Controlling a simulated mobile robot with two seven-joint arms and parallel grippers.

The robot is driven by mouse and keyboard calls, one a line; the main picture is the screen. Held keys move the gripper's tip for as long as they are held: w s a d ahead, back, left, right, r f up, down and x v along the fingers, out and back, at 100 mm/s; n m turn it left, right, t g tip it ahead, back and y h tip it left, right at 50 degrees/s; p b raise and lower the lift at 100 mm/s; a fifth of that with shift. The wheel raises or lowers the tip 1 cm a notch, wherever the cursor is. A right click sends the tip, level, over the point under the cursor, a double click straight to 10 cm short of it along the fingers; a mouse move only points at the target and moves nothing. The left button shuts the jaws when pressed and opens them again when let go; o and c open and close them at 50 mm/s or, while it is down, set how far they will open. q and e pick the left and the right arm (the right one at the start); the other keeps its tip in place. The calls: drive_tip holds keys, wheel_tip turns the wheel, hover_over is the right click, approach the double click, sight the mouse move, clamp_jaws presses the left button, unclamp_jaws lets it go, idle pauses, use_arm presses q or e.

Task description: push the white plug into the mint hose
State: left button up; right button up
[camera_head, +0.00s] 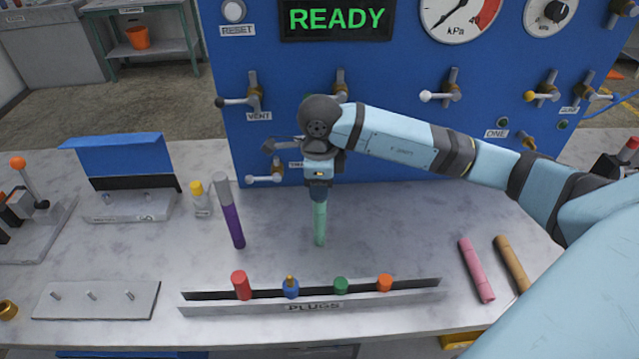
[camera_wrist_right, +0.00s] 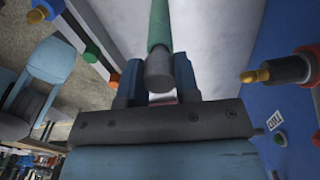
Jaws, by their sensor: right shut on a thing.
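How deep the plug sits in the hose cannot be seen. In the head view, the gripper hides the plug and the hose's top. My left gripper is not in view.
A plug rack (camera_head: 312,307) with several coloured plugs lies in front. Pink (camera_head: 477,270) and tan (camera_head: 511,264) tubes lie at right. The blue panel (camera_head: 290,80) with valve handles rises close behind.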

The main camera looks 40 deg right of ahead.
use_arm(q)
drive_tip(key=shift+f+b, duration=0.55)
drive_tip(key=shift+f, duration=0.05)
use_arm(e)
drive_tip(key=shift+f, duration=0.7)
drive_tip(key=o, duration=1)
drive_tip(key=shift+c, duration=0.2)
drive_tip(key=shift+r, duration=0.4)
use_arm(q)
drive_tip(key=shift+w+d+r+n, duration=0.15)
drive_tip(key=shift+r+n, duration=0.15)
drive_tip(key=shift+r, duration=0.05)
use_arm(e)
wheel_tip(320, 180, up, 13)
